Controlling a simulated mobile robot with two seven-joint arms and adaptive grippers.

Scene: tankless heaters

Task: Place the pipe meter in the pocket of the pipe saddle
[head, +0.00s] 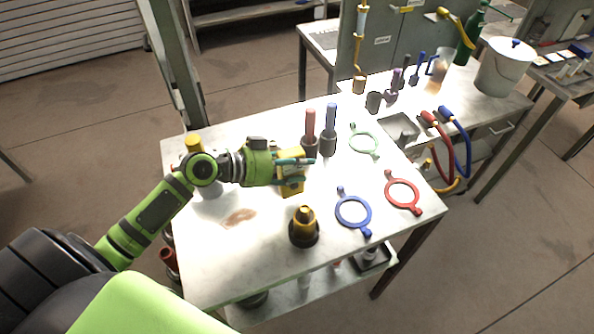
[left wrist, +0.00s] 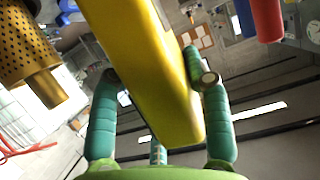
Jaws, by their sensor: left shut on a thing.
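My left gripper (head: 292,172) is shut on a yellow block-like piece (head: 291,187) and holds it over the middle of the table. In the left wrist view the yellow piece (left wrist: 150,65) lies between the teal fingers (left wrist: 160,95); I cannot tell for sure that it is the pipe meter. A brass-coloured fitting (head: 304,216) stands in a dark round base in front of the gripper. A red-topped cylinder (head: 311,125) and a blue one (head: 330,120) stand upright in dark holders behind it. I cannot tell which item is the pipe saddle. My right gripper is not in view.
A blue ring (head: 340,212), a red ring (head: 415,206) and a pale green ring (head: 352,137) lie on the white table (head: 215,265). The front left of the table is mostly clear.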

